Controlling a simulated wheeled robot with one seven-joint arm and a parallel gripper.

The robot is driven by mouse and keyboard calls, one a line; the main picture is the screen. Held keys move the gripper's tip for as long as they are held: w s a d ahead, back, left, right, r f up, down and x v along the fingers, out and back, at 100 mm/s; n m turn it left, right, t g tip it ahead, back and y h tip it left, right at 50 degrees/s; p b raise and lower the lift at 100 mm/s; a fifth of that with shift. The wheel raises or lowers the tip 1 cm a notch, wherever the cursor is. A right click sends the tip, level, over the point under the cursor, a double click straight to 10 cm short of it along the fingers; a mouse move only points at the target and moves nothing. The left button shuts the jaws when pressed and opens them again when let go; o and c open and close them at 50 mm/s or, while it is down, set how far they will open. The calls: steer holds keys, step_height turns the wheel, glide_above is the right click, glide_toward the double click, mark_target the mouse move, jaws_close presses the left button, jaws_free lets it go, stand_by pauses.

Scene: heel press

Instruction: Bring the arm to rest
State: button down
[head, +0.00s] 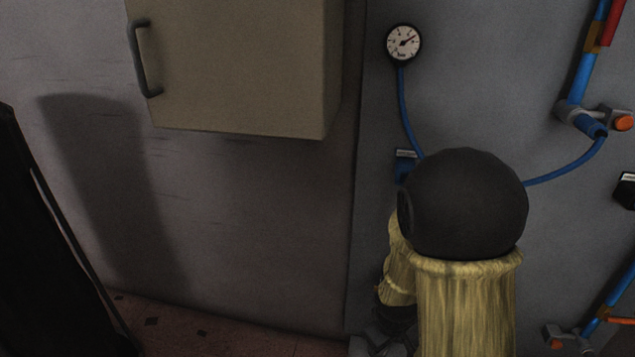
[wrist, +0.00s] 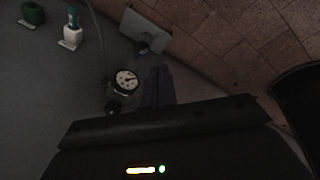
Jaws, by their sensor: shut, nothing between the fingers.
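My gripper (wrist: 159,84) shows in the wrist view as dark fingers held together above the black gripper body, with nothing seen between them. A dial gauge with a white face (wrist: 126,80) appears just left of the fingers; whether they touch it I cannot tell. In the head view my arm, in a yellowish sleeve with a black rounded joint, stands at the lower right of centre. It hides part of the panel behind, and the gripper is not clearly seen there.
A grey panel (head: 480,80) carries a round gauge (head: 403,43), a blue hose (head: 405,110) and blue pipes (head: 583,75) at right. A beige cabinet (head: 235,65) with a handle juts out at upper left. Tiled floor (head: 180,325) shows below.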

steer(key=s+r+m+p, duration=0.2)
steer(key=s+r+m, duration=0.55)
steer(key=r, duration=0.35)
step_height(320, 180, up, 38)
steer(key=p, duration=3.7)
steer(key=shift+w+d+f+n+y+p, duration=0.15)
steer(key=shift+d+f+n+y+p, duration=0.15)
steer(key=shift+n+y+p, duration=0.1)
